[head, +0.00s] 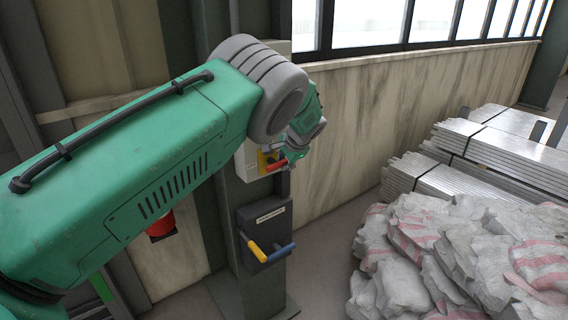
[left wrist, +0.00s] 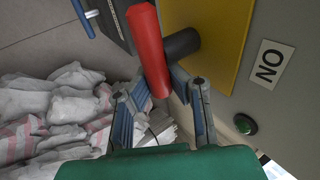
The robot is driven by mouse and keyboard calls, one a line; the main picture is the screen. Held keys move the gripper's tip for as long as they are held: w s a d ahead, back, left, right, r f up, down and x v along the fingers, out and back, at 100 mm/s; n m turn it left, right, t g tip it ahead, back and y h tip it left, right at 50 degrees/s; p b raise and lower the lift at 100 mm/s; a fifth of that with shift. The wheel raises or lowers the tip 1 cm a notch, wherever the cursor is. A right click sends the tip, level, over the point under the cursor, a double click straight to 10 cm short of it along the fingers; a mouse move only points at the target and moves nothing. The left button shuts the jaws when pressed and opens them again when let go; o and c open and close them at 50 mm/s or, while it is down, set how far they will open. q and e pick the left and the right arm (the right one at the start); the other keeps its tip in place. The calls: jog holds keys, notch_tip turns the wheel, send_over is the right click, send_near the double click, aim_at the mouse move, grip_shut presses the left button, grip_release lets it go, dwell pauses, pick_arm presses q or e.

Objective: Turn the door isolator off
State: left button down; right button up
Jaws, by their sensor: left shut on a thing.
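The door isolator (head: 247,161) is a pale box on a dark green post, with a yellow plate (left wrist: 208,40) and a red handle (head: 277,165). The red handle (left wrist: 148,45) also shows in the left wrist view, standing out from a dark round shaft on the plate. My left gripper (head: 290,152) is at the front of the box. In the left wrist view my left gripper (left wrist: 160,88) has its fingers on either side of the handle's end, shut on it. A label (left wrist: 269,64), upside down, reads ON. My right gripper is not in view.
Below is a dark box (head: 262,218) with a yellow handle (head: 256,251) and a blue handle (head: 282,252). White sacks (head: 440,250) and strapped metal bars (head: 480,150) lie at the right. Some floor (head: 330,260) is clear.

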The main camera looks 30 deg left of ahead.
pick_arm(q)
jog(key=shift+w+g+y, duration=0.2)
jog(key=shift+g+y, duration=0.1)
jog(key=shift+g, duration=0.2)
jog(key=c, duration=1.4)
grip_release()
jog(key=shift+d, duration=0.1)
jog(key=shift+c, duration=0.2)
jog(key=shift+w+f, duration=0.1)
jog(key=shift+f, duration=0.05)
jog(key=shift+d, duration=0.1)
jog(key=shift+s+d+r, duration=0.2)
jog(key=shift+r, duration=0.3)
jog(key=v, duration=1)
jog(key=shift+d+r, duration=0.3)
